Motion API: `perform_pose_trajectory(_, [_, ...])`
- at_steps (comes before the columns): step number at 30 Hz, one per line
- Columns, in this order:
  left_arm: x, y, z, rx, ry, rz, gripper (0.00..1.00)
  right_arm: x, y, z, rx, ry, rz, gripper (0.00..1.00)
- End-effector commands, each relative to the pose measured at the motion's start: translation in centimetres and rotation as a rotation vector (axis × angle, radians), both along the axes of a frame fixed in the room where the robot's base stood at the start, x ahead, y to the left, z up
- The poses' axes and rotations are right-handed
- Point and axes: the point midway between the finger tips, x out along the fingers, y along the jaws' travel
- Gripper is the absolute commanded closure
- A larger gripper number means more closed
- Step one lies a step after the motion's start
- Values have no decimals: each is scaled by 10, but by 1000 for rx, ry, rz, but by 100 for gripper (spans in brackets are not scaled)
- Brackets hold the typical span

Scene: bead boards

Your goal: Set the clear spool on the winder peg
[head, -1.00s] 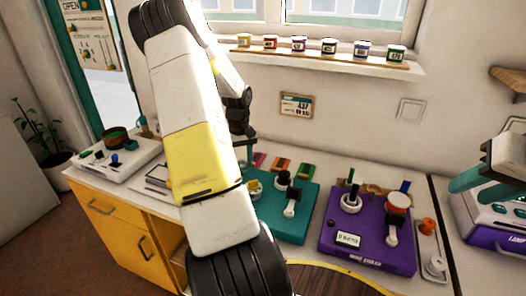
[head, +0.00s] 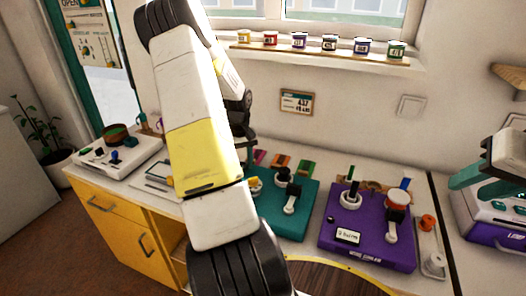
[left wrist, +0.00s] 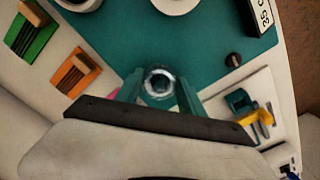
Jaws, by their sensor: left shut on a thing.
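My left gripper (left wrist: 160,92) is shut on the clear spool (left wrist: 158,83), a small ring seen end-on between its teal fingers. In the left wrist view it is over the teal board (left wrist: 200,50); the gap below is hard to judge. In the head view my left arm hides the spool and the fingertips. The teal board (head: 300,222) carries a dark post (head: 282,176) and a white crank (head: 291,197). I cannot tell which part is the winder peg. My right gripper (head: 482,186) appears open and empty at the far right.
A purple board (head: 375,250) with a white ring and crank stands right of the teal one. A white board (head: 118,158) is at the left. Paint jars (head: 330,44) line the shelf.

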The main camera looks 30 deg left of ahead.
Motion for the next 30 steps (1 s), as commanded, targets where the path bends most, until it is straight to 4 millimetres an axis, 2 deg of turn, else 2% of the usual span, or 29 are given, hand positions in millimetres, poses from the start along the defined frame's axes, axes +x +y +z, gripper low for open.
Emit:
perform_pose_trajectory(13, [0, 0, -7, 0, 0, 0, 92, 0, 0, 0, 0, 0, 0, 64])
perform_pose_trajectory(14, [0, 0, -7, 0, 0, 0, 52, 0, 0, 0, 0, 0, 0, 64])
perform_pose_trajectory(17, [0, 0, -7, 0, 0, 0, 33, 0, 0, 0, 0, 0, 0, 64])
perform_pose_trajectory(18, [0, 0, -7, 0, 0, 0, 29, 0, 0, 0, 0, 0, 0, 64])
perform_pose_trajectory(26, [0, 0, -7, 0, 0, 0, 29, 0, 0, 0, 0, 0, 0, 64])
perform_pose_trajectory(30, [0, 1, 1, 2, -1, -1, 29, 0, 0, 0, 0, 0, 0, 64])
